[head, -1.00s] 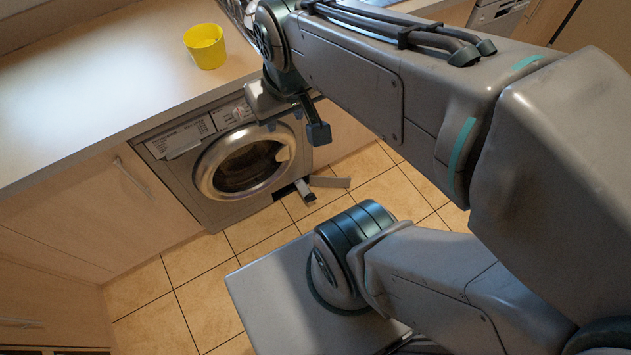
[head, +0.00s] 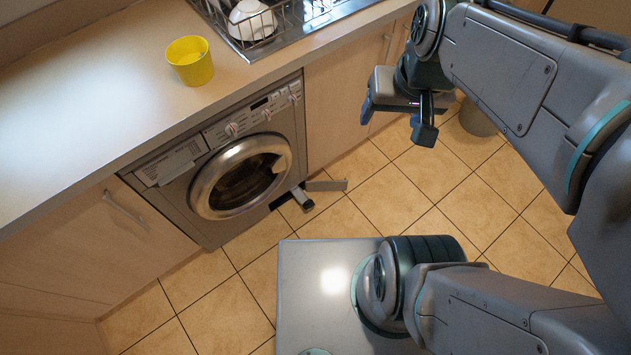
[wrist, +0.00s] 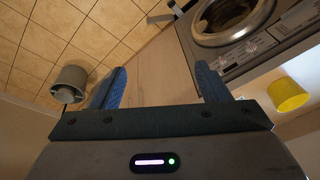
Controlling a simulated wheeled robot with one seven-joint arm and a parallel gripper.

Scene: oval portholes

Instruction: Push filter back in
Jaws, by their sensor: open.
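The washing machine (head: 225,172) stands under the counter with its round door shut. At its lower right corner the dark filter (head: 303,200) sticks out of a low opening, above the floor tiles. A grey flap (head: 326,185) stands open beside it. My gripper (head: 398,118) is open and empty, up and to the right of the filter in the head view, well apart from it. In the wrist view my gripper (wrist: 162,70) has its blue fingers spread with nothing between them. The flap (wrist: 160,18) shows small at the top there, and the filter (wrist: 174,7) is partly cut off.
A yellow cup (head: 190,61) stands on the counter (head: 75,125), near a dish rack (head: 258,28) with white crockery. A grey bin (head: 477,118) stands on the floor behind my gripper. The tiled floor (head: 400,195) before the machine is clear.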

